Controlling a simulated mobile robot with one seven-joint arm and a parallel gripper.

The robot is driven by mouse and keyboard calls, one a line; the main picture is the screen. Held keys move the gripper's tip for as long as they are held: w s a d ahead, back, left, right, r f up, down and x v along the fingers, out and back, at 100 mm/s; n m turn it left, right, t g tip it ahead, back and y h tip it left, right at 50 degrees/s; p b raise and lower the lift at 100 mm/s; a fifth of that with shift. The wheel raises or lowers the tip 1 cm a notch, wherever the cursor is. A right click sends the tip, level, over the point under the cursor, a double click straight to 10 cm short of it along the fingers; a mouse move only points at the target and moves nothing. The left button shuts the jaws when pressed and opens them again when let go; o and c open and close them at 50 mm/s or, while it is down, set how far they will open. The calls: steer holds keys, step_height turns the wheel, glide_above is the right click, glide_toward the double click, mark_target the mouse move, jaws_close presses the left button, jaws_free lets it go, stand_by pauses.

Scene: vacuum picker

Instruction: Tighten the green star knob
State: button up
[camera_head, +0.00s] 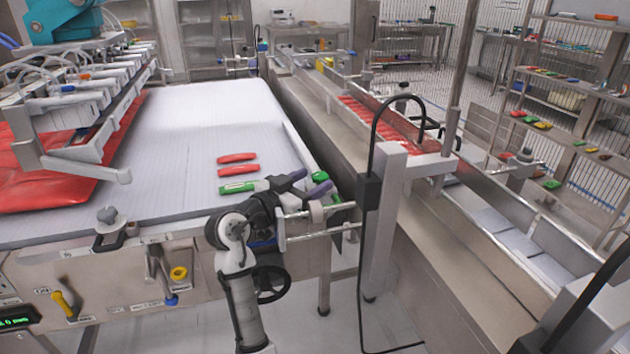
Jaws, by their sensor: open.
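The green star knob (320,176) appears to be the small green piece at the right edge of the white conveyor belt. My gripper (309,182) reaches in from below, with two dark, purple-tipped fingers spread apart and open. The knob shows just beyond the fingertips, close to the right finger. I cannot tell whether a finger touches it. Its lower side is partly hidden by that finger. Another green part (336,202) shows just below, beside the metal rods.
Two red packs (238,158) and a green-and-white pack (243,187) lie on the belt (180,120), left of my gripper. Metal rods (335,208) and a grey post (385,215) stand close on the right. A black handwheel (271,285) hangs below. The upper belt is clear.

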steer(key=b+v, duration=0.2)
steer(key=v, duration=1)
steer(key=shift+w+d+f+p, duration=0.1)
steer(key=shift+p, duration=0.2)
steer(key=s+d+n+t+y+p, duration=0.45)
steer(key=d+y+p, duration=0.2)
steer(key=p, duration=0.25)
steer(key=shift+n+g+y, duration=0.35)
steer(key=b+x, duration=0.1)
steer(key=x, duration=0.3)
steer(key=b+x, duration=0.1)
steer(key=x, duration=0.3)
steer(key=b+x, duration=0.1)
steer(key=x, duration=0.4)
steer(key=shift+w+a+b, duration=0.2)
steer(key=shift+a+b, duration=0.15)
steer(key=shift+a, duration=0.05)
steer(key=shift+w+d, duration=0.15)
steer(key=shift+w, duration=0.25)
